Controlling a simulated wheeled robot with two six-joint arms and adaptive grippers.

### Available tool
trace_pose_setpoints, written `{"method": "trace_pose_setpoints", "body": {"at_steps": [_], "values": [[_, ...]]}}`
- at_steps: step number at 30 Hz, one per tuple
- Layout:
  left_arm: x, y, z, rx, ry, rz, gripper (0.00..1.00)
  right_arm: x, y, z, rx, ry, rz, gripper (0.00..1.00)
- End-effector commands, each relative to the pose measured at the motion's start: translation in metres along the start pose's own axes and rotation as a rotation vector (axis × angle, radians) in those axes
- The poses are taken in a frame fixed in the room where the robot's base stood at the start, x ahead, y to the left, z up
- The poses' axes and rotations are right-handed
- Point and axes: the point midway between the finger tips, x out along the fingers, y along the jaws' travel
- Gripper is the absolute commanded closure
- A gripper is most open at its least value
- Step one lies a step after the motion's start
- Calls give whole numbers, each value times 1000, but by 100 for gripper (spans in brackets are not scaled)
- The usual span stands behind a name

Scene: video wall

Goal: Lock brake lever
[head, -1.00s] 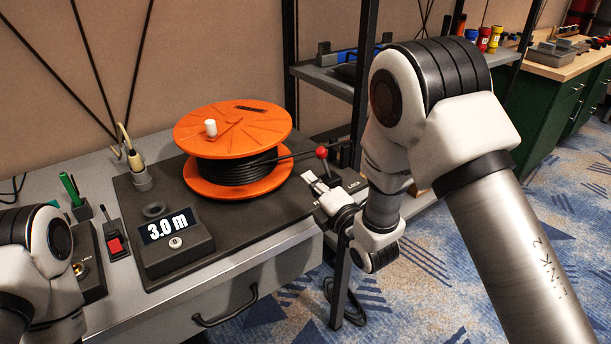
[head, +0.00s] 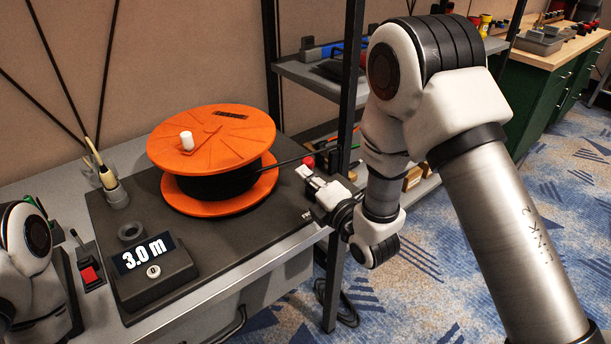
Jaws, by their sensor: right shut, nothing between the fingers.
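The brake lever's red knob (head: 308,162) shows just right of the orange cable reel (head: 235,126). Most of the lever below the knob is hidden behind my right gripper. My right gripper (head: 304,173) is shut and empty. Its fingertips overlap the lower edge of the knob in the picture; I cannot tell whether they touch. The lever's base and any lock marking are hidden behind my right gripper and wrist. My left arm shows at the left edge, but its gripper is out of view.
A black box reading 3.0 m (head: 150,262) stands at the mat's front. A small device with a red switch (head: 89,275) and a grey cup with a brush (head: 115,192) stand left. A shelf post (head: 346,130) rises close behind my right wrist.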

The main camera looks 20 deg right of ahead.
Motion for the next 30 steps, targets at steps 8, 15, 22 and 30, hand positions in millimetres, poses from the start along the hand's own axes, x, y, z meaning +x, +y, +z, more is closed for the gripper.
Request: {"method": "trace_pose_setpoints", "body": {"at_steps": [8, 15, 22, 30], "values": [[-4, 0, 0, 0, 0, 0, 46, 1, 5, 11, 102, -2, -7, 100], [-10, 0, 0, 0, 0, 0, 46, 3, 9, 30, 283, -3, -22, 100], [-16, 0, 0, 0, 0, 0, 46, 4, 9, 49, 472, -2, -39, 100], [-19, 0, 0, 0, 0, 0, 46, 6, 5, 66, 642, -1, -55, 100]]}}
